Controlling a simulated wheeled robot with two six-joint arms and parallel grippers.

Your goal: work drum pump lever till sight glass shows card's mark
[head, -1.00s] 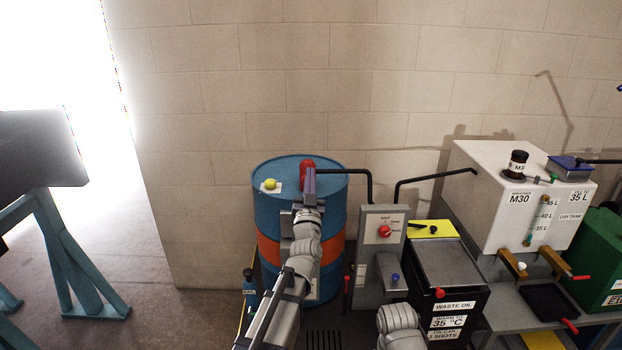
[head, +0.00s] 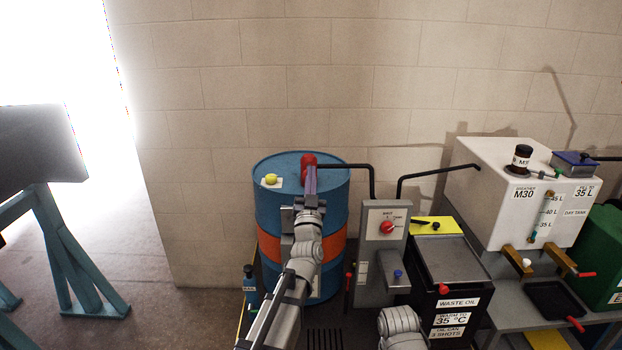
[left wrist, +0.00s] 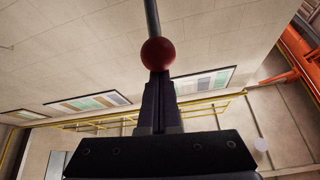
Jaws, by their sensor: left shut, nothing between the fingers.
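The blue drum (head: 268,205) with an orange band stands against the wall, with the red pump head (head: 308,159) on top. My left gripper (head: 310,172) is shut and empty, in front of the pump head. In the left wrist view its closed fingertips (left wrist: 160,78) are right at the red ball knob (left wrist: 158,53) on the grey lever rod (left wrist: 152,18); I cannot tell if they touch. The sight glass (head: 540,220) is on the white tank's front, marked 45, 40 and 35 L; its level is too small to read. The card (head: 585,192) reads 35 L. My right gripper is out of view.
A grey control box (head: 382,245) with a red knob stands right of the drum. A black waste oil bin (head: 452,262) and the white tank (head: 480,175) are further right. A black pipe (head: 372,180) runs between drum and box. A teal stand (head: 60,250) is at left.

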